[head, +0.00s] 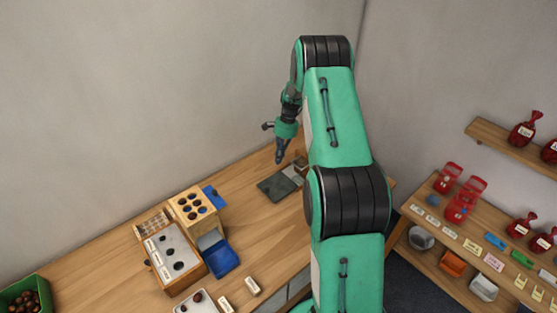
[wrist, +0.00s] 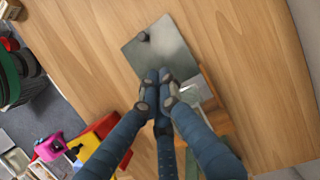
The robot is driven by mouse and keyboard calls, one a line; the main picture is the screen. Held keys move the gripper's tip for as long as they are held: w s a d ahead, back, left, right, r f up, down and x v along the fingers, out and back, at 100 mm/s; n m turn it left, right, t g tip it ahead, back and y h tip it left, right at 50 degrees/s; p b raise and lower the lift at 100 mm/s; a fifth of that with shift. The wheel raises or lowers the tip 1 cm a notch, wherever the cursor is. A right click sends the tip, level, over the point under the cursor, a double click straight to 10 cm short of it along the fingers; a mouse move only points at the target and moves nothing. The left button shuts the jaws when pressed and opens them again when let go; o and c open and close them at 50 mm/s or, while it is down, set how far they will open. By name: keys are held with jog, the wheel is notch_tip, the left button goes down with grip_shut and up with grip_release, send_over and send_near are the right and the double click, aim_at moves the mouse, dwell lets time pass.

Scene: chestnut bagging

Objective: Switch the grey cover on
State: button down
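The grey cover (head: 276,187) is a flat dark square plate on the wooden table, below and beside my gripper in the head view. In the wrist view the grey cover (wrist: 165,48) shows a small dark knob near its upper left part. My gripper (head: 279,160) points down above the table near the cover's far edge. In the wrist view the fingertips of my gripper (wrist: 161,76) are together and overlap the cover's lower edge in the picture. Nothing shows between them. I cannot tell whether they touch the cover.
A wooden box (wrist: 209,79) is beside the cover, partly hidden by my fingers. A wooden holder with dark round pieces (head: 193,201), a blue tray (head: 224,259) and a green bin of chestnuts (head: 24,293) are to the left. Shelves with red bags (head: 462,200) stand right.

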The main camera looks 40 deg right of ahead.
jog(key=shift+d+r+p, duration=0.1)
jog(key=shift+p, duration=0.3)
jog(key=d+p, duration=0.1)
jog(key=p, duration=0.1)
jog(key=shift+s+d+p, duration=0.1)
jog(key=shift+d+p, duration=0.15)
jog(key=shift+p, duration=0.15)
jog(key=shift+f, duration=0.25)
jog(key=b, duration=0.1)
send_near(272, 187)
jog(key=f, duration=0.1)
jog(key=d+f, duration=0.1)
jog(key=f, duration=0.1)
jog(key=shift+f, duration=0.3)
jog(key=a, duration=0.2)
jog(key=shift+s+a+f+b, duration=0.2)
jog(key=shift+a+f+b, duration=0.1)
jog(key=shift+f, duration=0.1)
jog(key=shift+s+a+f, duration=0.1)
jog(key=shift+a+f, duration=0.1)
jog(key=shift+a, duration=0.4)
